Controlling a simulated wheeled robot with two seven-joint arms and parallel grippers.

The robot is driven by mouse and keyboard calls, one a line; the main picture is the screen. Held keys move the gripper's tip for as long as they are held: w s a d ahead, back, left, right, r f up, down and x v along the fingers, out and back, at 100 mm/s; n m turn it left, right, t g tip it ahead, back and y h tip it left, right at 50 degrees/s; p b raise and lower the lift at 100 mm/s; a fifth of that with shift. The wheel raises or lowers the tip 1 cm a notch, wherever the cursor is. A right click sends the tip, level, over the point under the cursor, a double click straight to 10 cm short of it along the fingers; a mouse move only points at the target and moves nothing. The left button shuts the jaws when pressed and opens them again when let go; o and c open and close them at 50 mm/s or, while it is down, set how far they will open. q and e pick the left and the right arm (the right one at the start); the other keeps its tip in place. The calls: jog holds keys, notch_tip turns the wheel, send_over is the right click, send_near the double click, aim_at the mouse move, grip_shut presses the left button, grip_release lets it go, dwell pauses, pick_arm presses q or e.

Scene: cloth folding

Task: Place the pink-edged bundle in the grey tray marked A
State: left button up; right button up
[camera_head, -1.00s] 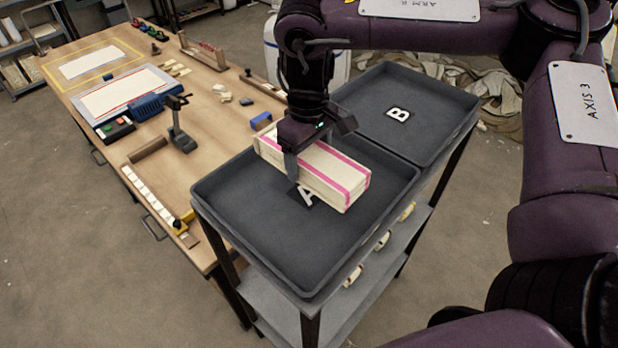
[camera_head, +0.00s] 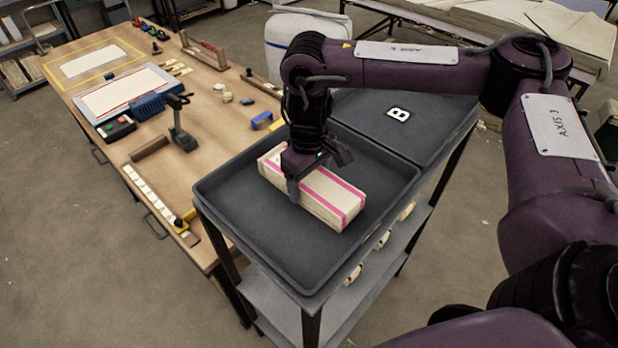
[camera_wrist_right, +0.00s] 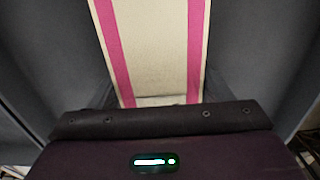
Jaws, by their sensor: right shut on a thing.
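The pink-edged bundle (camera_head: 335,197) is a cream block with pink stripes, over the grey tray marked A (camera_head: 240,225) in the head view. It looks low inside the tray; whether it touches the floor I cannot tell. My right gripper (camera_head: 305,180) is shut on the bundle from above, across its width. The bundle's striped face also fills the middle of the right wrist view (camera_wrist_right: 152,50). The letter A is hidden beneath the bundle. My left gripper is not in view.
A second grey tray marked B (camera_head: 440,130) adjoins at the back right. The wooden workbench (camera_head: 215,125) stands to the left with a dark stand (camera_head: 182,135), a blue block (camera_head: 262,120) and several small pieces. The front of tray A is bare.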

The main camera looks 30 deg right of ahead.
aim_at(309, 176)
jog(key=o, duration=1.1)
jog(key=shift+f, duration=0.15)
notch_tip(309, 176, up, 12)
jog(key=shift+r, duration=0.2)
jog(key=shift+f, duration=0.1)
